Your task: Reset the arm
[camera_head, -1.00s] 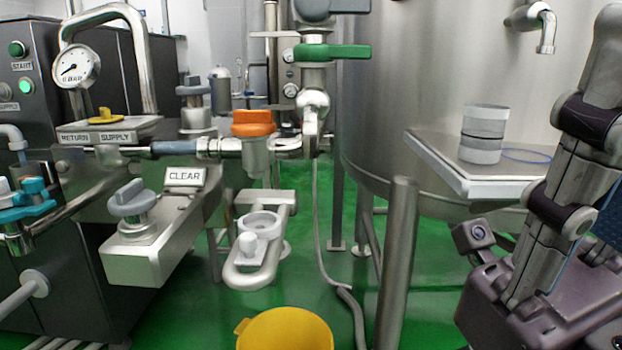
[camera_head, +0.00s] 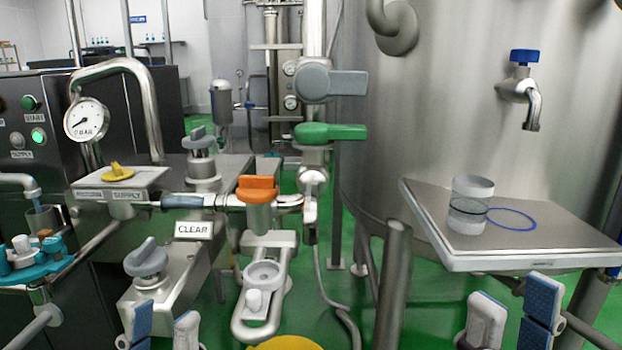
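My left gripper (camera_head: 164,322) shows only its two fingers, one with a blue pad, at the bottom left edge in the head view. The fingers are apart with nothing seen between them, in front of the metal block with the grey knob (camera_head: 146,258). My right gripper (camera_head: 513,315) shows two fingers with blue pads at the bottom right. They are apart and empty, below the front edge of the metal shelf (camera_head: 570,234) in the picture. The rest of both arms is out of view.
A clear cup (camera_head: 469,205) and a blue ring (camera_head: 512,226) are on the shelf, below a blue-handled tap (camera_head: 524,85). Piping with an orange valve (camera_head: 257,189) and a green handle (camera_head: 330,132) stands mid-view. A metal post (camera_head: 393,285) rises between my grippers.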

